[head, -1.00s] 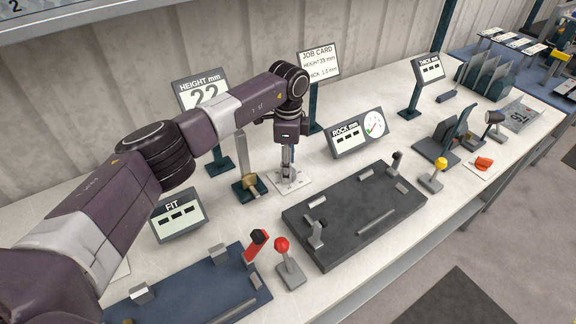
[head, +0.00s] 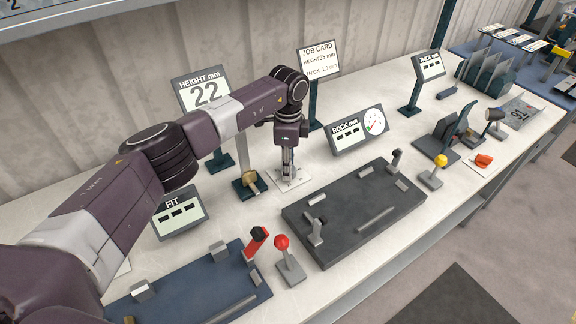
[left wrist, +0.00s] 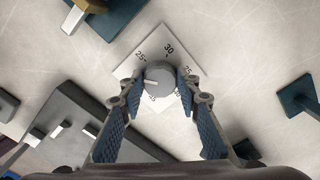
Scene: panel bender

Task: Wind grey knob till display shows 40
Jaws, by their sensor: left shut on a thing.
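The grey knob (left wrist: 159,78) sits on a white dial plate (left wrist: 183,45) with numbers such as 25 and 30 printed around it. My left gripper (left wrist: 160,88) points down over the plate in the left wrist view, with its blue-padded fingers on both sides of the knob, shut on it. In the head view the left gripper (head: 288,172) hides most of the knob, and the plate (head: 296,180) shows around its tips. The height display (head: 205,94) reads 22. The job card (head: 320,62) shows height 25 mm and thick 1.0 mm. My right gripper is out of view.
A brass-coloured block on a dark base (head: 250,185) stands just left of the dial plate. The dark fixture plate (head: 355,215) lies to the front right. A red-knobbed lever (head: 288,262) and the rock display (head: 350,133) are nearby.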

